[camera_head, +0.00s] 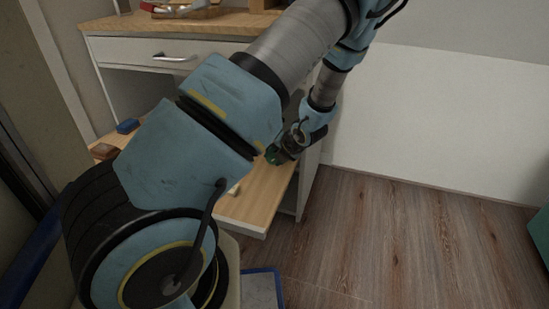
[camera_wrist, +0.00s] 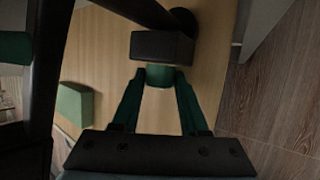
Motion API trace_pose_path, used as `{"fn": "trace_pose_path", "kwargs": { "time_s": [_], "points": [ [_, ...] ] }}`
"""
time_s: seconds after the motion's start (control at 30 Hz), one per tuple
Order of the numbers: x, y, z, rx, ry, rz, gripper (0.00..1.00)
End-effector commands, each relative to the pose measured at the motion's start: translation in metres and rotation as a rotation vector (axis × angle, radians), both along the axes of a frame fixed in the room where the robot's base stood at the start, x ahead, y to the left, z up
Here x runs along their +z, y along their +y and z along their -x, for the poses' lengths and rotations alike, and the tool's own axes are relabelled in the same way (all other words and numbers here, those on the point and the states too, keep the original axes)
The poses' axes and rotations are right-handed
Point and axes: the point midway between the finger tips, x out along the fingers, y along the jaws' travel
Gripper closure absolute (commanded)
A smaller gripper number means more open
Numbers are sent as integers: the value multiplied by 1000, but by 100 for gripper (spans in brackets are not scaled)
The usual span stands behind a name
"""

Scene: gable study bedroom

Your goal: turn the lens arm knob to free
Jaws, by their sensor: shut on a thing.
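In the wrist view, a teal-green cylindrical knob (camera_wrist: 159,75) sits under a dark block (camera_wrist: 162,47) by a black arm. My gripper (camera_wrist: 160,86) has its green fingers on both sides of the knob, shut on it. In the head view my gripper (camera_head: 274,155) is small and dark, low over the wooden desk shelf (camera_head: 262,198). The lens arm is mostly hidden there behind my arm. I cannot read any mark showing the knob's setting.
A green block (camera_wrist: 75,104) lies on the wood in the wrist view. A blue box (camera_head: 128,126) and a brown block (camera_head: 104,150) are at the shelf's left. A drawer with a metal handle (camera_head: 174,57) is above. Open wooden floor (camera_head: 400,240) lies right.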

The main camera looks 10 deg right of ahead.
Motion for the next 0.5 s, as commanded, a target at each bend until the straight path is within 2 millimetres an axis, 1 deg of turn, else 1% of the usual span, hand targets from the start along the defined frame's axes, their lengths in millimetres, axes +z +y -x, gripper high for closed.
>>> {"fn": "trace_pose_path", "kwargs": {
  "time_s": [0.17,0.5],
  "points": [
    [-1,0,-1,2,7,18,100],
    [-3,3,-3,5,91,196,100]
  ]
}}
